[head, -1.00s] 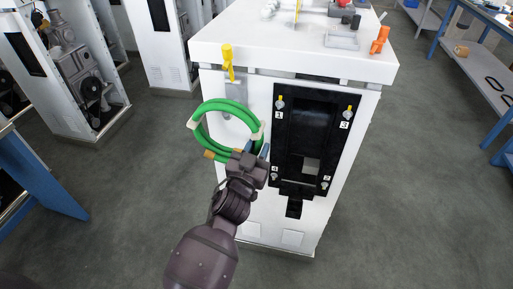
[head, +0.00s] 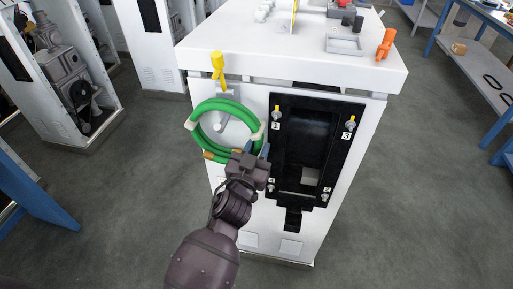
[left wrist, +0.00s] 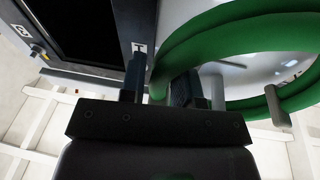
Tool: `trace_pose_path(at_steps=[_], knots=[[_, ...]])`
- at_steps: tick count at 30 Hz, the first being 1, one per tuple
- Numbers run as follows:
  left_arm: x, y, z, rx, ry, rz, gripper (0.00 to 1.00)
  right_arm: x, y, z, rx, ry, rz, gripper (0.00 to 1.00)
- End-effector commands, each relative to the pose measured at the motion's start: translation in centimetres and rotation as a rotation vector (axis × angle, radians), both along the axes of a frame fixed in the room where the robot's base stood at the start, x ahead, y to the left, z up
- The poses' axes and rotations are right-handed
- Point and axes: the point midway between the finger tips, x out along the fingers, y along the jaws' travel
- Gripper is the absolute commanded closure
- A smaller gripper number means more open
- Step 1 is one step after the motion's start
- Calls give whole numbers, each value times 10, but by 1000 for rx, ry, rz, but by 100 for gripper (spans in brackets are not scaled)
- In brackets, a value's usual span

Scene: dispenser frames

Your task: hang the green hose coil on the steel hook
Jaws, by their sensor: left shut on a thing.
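The green hose coil (head: 203,147), with pale ties and a brass end, is held upright in front of the white cabinet's left side. My left gripper (head: 257,153) is shut on the coil's lower right part. In the left wrist view the green hose (left wrist: 215,42) passes at the fingers (left wrist: 160,82). The steel hook (head: 221,124) on its grey plate shows through the coil's opening in the head view. I cannot tell whether the coil is around the hook or still in front of it. My right gripper is not in view.
A black panel (head: 273,150) with numbered corners is just right of my left gripper. A yellow-handled part (head: 217,68) stands above the hook at the edge of the white top (head: 290,62). An orange part (head: 386,45) is at the top's right.

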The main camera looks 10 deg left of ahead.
Motion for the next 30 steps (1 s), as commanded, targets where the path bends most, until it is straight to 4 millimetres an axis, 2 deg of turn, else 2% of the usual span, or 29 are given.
trace_pose_path(at_steps=[4, 12, 30], knots=[[-1, -2, 0, 2, -4, 0, 100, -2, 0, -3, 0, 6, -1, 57], [4, 3, -17, 2, -3, -3, 100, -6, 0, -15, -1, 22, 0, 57], [6, 6, -22, 3, -5, -4, 100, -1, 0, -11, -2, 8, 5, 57]])
